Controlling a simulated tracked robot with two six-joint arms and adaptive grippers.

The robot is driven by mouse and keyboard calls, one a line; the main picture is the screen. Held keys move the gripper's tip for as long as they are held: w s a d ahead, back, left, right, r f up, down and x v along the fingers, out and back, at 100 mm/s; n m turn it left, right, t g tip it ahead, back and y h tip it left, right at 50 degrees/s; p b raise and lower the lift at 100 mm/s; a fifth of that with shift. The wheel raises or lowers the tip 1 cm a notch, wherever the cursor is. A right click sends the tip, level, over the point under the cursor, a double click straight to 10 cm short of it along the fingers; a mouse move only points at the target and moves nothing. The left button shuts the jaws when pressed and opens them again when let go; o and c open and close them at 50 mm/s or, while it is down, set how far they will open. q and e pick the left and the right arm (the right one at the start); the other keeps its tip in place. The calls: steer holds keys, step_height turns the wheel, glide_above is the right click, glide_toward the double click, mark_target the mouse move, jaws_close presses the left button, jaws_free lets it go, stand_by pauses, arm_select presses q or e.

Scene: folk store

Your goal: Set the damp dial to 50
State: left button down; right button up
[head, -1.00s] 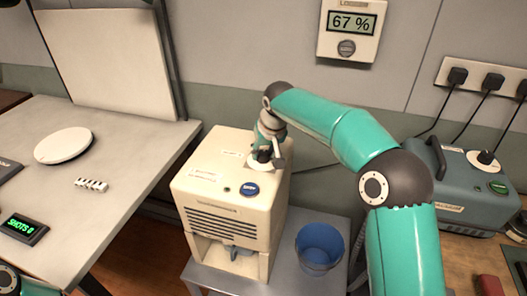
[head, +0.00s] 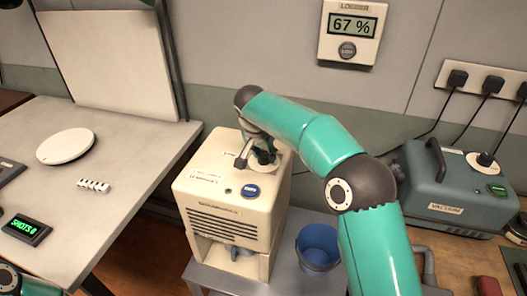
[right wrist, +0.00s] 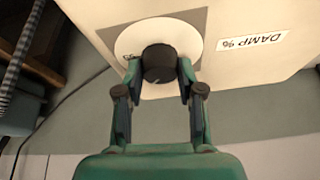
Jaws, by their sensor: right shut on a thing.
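The damp dial is a dark round knob (right wrist: 159,63) on a white disc (right wrist: 128,42), on top of a cream dehumidifier box (head: 225,215). A "DAMP %" label (right wrist: 251,42) is beside it in the right wrist view. My right gripper (right wrist: 158,75) is shut on the knob, one finger on each side. It also shows from above in the head view (head: 262,152). The dial's pointer setting cannot be read; most scale marks are hidden. A small part of my left arm shows at the lower left, but its gripper is not in view.
A wall logger (head: 349,32) reads 67 %. A blue button (head: 250,191) is on the box's top. A blue bucket (head: 319,246) stands to its right. A vacuum unit (head: 450,190) is at far right, and a grey table (head: 110,160) at left.

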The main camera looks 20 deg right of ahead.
steer(key=shift+w+r+m, duration=0.1)
steer(key=shift+r+m, duration=0.05)
steer(key=shift+m, duration=0.45)
steer(key=o, duration=1.1)
steer(key=shift+o, duration=0.2)
steer(key=v, duration=1.1)
steer(key=shift+a+r, duration=0.35)
